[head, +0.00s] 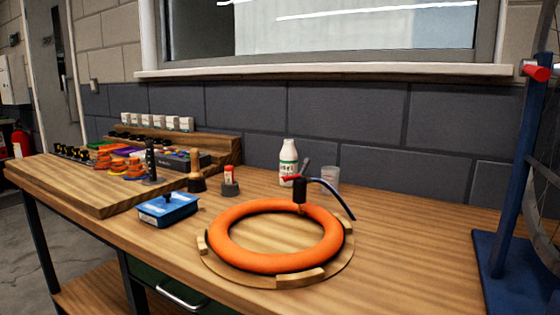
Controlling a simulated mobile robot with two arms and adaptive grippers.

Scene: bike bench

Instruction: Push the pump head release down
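The pump head (299,190) is a small black piece at the far right part of the orange ring-shaped tube (228,219). A red lever (290,178) sticks out to its left near its top, roughly level. A dark hose (335,192) curves from it to the right and down. The tube lies on a round wooden holder (345,262) with wooden blocks at its edge. Neither of my grippers shows in the head view.
A white bottle (288,160) and a clear cup (330,178) stand just behind the pump head. A blue box (168,208) sits left of the tube. A blue stand (500,262) is at the right.

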